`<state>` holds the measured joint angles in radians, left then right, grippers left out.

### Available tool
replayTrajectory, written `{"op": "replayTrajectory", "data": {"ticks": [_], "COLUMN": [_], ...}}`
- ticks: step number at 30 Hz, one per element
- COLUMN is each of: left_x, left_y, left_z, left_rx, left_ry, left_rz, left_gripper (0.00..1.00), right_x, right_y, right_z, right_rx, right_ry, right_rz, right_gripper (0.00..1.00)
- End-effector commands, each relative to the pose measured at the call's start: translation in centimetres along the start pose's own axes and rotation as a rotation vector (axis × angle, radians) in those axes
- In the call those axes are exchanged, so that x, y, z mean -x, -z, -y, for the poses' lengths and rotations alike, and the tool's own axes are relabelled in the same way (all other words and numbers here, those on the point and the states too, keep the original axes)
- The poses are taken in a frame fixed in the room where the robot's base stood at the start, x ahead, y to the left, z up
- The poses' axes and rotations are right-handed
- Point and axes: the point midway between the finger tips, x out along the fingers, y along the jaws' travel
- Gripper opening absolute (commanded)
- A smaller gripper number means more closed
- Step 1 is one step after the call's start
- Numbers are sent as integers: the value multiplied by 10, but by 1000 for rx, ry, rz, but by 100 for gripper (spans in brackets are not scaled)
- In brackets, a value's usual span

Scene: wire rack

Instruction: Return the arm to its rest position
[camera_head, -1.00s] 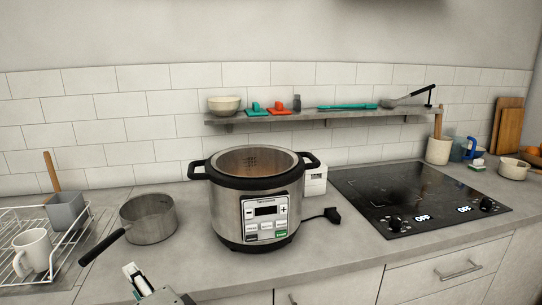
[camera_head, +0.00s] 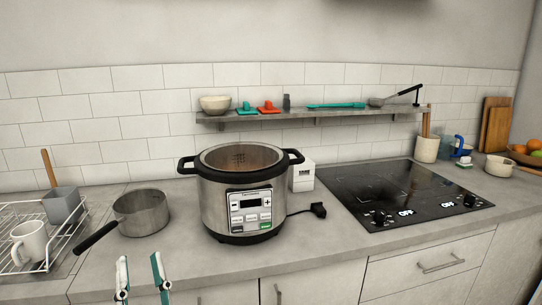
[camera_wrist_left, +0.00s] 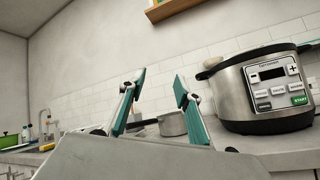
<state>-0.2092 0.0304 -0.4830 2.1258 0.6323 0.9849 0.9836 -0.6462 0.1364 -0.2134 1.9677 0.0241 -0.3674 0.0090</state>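My left gripper (camera_head: 141,277) is at the bottom of the head view, in front of the counter's front edge. Its two teal-lined fingers stand apart with nothing between them. In the left wrist view the same fingers (camera_wrist_left: 158,103) are spread and empty, pointing up. A saucepan (camera_head: 141,212) and a pressure cooker (camera_head: 243,205) stand on the counter beyond the gripper, apart from it. They also show in the left wrist view, the saucepan (camera_wrist_left: 172,124) just past the fingers and the cooker (camera_wrist_left: 262,90) at right. My right gripper is not in view.
A wire rack (camera_head: 66,240) with a white mug (camera_head: 30,243) stands at the far left. A black hob (camera_head: 395,195) lies right of the cooker, and a shelf (camera_head: 340,111) runs along the wall. The counter front between saucepan and cooker is clear.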

Motion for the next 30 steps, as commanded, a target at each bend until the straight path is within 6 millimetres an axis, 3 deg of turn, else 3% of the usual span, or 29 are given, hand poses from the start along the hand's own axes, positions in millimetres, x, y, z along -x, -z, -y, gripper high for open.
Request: {"op": "replayTrajectory", "data": {"ticks": [5, 9, 12, 16, 21, 25, 30], "left_x": [59, 128, 180, 248, 320, 350, 364], "left_y": [20, 65, 106, 163, 226, 254, 267], "left_z": [71, 120, 138, 142, 124, 108, 100], "left_rx": [-688, -1182, -1468, -1774, -2036, -2132, -2171], "left_ry": [318, 568, 729, 925, 1129, 1221, 1261], "left_rz": [227, 458, 634, 880, 1187, 1345, 1421], "left_gripper": [33, 33, 33, 33, 33, 33, 33], "right_x": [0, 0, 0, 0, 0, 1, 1], "right_y": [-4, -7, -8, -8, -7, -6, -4], "right_z": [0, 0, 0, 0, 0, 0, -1], "right_rx": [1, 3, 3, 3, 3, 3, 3], "right_ry": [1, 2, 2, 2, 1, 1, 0], "right_rz": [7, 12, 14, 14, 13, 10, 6], "right_gripper": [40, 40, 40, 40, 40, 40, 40]}}
